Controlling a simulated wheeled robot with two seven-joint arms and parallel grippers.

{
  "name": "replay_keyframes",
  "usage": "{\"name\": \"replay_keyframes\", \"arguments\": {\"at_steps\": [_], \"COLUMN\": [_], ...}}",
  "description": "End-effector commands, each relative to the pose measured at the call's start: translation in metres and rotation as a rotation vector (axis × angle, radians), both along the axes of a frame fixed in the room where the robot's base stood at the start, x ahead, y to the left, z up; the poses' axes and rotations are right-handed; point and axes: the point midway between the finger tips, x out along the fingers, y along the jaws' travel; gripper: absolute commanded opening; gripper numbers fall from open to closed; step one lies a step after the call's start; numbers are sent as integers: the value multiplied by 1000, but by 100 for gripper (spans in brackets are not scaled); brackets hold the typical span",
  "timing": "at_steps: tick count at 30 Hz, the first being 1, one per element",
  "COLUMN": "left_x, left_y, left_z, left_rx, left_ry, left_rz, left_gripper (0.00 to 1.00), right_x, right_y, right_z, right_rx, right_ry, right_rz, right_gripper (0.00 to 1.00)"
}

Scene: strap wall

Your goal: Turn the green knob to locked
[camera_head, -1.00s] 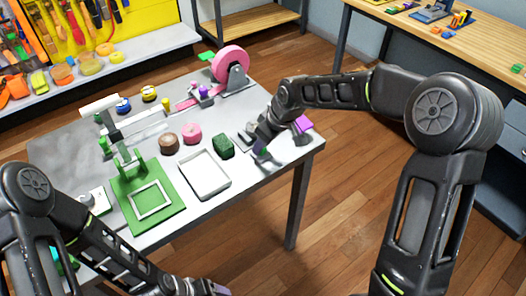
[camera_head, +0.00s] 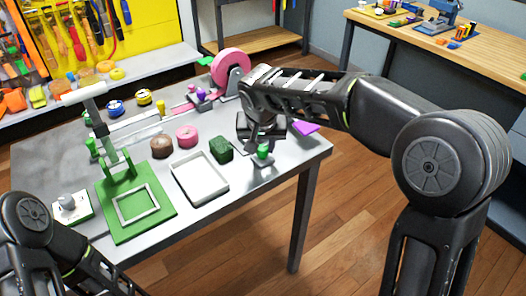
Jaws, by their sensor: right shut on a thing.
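The green knob (camera_head: 263,151) is near the right front edge of the grey table. My right gripper (camera_head: 262,143) points down at it, and its jaws are shut on the knob. The wrist and fingers hide the upper part of the knob and much of its base, so I cannot read its setting. My left arm enters at the lower left, and its gripper is outside the picture.
A dark green block (camera_head: 221,150) and a white tray (camera_head: 199,190) lie left of the knob. A purple piece (camera_head: 306,128) lies to its right. A green press (camera_head: 138,213) stands further left. A pink wheel (camera_head: 230,66) stands behind.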

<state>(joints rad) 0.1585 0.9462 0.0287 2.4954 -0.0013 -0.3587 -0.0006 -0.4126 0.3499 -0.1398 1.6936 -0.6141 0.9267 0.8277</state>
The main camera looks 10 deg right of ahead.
Motion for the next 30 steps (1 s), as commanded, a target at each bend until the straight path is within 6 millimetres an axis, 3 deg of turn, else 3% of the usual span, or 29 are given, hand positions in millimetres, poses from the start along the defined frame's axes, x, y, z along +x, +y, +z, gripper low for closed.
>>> {"name": "replay_keyframes", "arguments": {"at_steps": [9, 23, 24, 30], "left_x": [0, 0, 0, 0], "left_y": [0, 0, 0, 0], "left_z": [-10, -11, -11, -11], "left_rx": [0, 0, 0, 0], "left_ry": [0, 0, 0, 0], "left_rz": [-1, -1, -1, -1], "left_gripper": [78, 78, 78, 78], "right_x": [0, 0, 0, 0], "right_y": [1, 1, 1, 1], "right_z": [-1, 0, 0, 0], "right_rx": [-1, 1, 1, 1], "right_ry": [1, 2, 2, 2], "right_rz": [-128, -148, -148, -147], "right_gripper": [0, 0, 30, 46]}}
